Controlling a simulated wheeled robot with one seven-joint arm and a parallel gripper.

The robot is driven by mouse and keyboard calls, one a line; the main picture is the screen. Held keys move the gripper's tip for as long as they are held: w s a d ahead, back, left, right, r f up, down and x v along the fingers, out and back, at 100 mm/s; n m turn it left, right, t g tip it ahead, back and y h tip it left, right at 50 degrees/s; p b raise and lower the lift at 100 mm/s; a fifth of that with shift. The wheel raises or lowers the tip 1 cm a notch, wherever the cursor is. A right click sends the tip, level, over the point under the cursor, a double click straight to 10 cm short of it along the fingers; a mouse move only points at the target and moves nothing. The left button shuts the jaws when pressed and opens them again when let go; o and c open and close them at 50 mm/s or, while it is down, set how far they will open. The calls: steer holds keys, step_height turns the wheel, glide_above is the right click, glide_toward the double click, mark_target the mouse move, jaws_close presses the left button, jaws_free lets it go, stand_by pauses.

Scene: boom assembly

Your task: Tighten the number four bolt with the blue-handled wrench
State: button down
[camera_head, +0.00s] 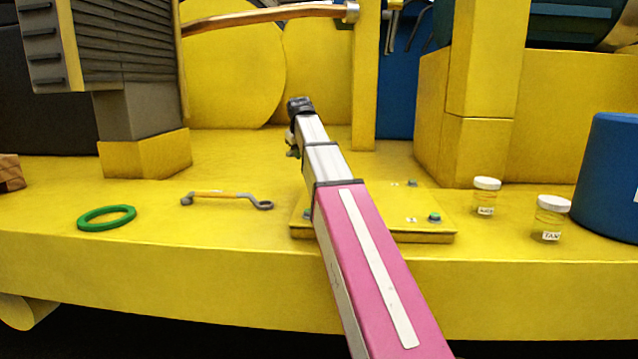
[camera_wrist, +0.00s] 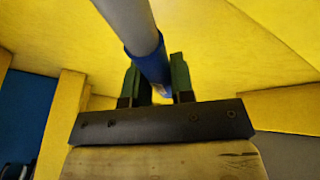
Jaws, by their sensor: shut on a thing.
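My gripper (camera_wrist: 157,78) has its green fingers shut on a blue handle with a grey shaft, which I take for the blue-handled wrench (camera_wrist: 147,52). The far end of its shaft runs out of the wrist view, so the wrench head is hidden. In the head view my gripper (camera_head: 293,142) is small, behind the yellow bolt plate (camera_head: 375,215), and the wrench cannot be made out. Green-topped bolts show on the plate, one at front right (camera_head: 434,216) and one at the back (camera_head: 412,183). Small labels beside them are too small to read. My arm covers the plate's left part.
An orange-handled wrench (camera_head: 225,195) and a green ring (camera_head: 106,218) lie on the yellow deck (camera_head: 180,250) at left. Two labelled jars (camera_head: 486,197) (camera_head: 551,218) and a blue cylinder (camera_head: 608,175) stand at right. Yellow posts (camera_head: 482,90) and a copper-coloured pipe (camera_head: 265,16) stand behind.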

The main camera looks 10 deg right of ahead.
steer(key=shift+r, duration=0.55)
steer(key=shift+r, duration=2.45)
steer(key=shift+s, duration=0.1)
